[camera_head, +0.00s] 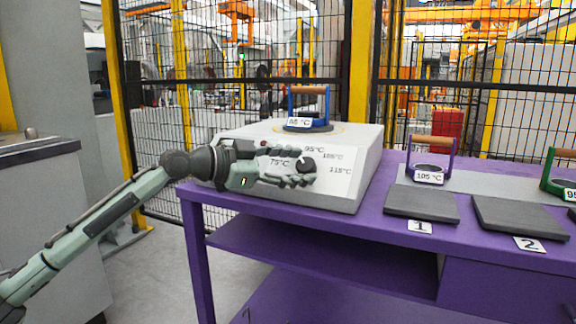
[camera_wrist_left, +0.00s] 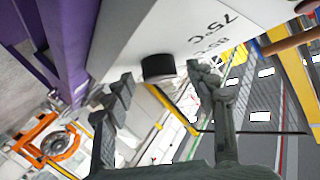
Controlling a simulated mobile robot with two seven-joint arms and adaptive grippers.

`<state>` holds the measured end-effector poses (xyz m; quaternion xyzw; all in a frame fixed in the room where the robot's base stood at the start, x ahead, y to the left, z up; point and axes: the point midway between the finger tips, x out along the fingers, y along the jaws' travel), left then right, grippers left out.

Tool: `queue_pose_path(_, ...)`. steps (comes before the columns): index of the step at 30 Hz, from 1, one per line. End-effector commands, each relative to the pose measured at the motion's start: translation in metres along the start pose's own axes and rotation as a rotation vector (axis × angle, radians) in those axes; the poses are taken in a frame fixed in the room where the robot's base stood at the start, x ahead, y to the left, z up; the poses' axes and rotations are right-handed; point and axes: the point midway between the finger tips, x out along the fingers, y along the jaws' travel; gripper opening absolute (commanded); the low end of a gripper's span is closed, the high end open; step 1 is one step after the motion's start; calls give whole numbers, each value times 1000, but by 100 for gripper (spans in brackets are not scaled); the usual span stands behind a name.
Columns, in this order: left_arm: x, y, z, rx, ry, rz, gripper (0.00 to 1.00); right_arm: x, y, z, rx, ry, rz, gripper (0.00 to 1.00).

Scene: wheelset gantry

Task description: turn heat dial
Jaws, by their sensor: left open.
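The heat dial (camera_head: 305,164) is a black round knob on the front of a white heater box (camera_head: 345,190). Temperature marks such as 75°C, 95°C and 115°C are printed around it. My left gripper (camera_head: 304,168) is open in front of the box, its fingers above and below the dial in the head view. In the left wrist view the dial (camera_wrist_left: 158,68) shows between the two spread fingertips, with visible gaps on both sides. I cannot tell the dial's pointer setting. My right gripper is not in view.
A blue-framed holder (camera_head: 309,108) labelled 65°C or similar stands on the box. A purple holder (camera_head: 430,160) labelled 105°C and dark plates (camera_head: 422,203) marked 1 and 2 (camera_head: 520,217) sit right on the purple table (camera_head: 385,232). A black mesh fence (camera_head: 230,85) stands behind.

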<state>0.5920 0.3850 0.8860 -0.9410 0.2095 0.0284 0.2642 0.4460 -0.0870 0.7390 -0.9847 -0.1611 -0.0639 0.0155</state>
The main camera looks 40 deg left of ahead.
Motion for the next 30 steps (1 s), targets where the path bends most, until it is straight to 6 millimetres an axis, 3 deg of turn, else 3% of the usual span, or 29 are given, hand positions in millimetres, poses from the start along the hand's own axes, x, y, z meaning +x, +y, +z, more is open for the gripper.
queue_pose_path(5,-15,0,0,-4,1,-1,56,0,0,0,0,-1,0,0)
queue_pose_path(18,-101,0,0,-2,1,-2,56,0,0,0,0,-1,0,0)
queue_pose_path(24,-118,0,0,-1,0,0,56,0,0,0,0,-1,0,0)
queue_pose_path(30,-119,0,0,0,0,0,56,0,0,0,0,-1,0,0)
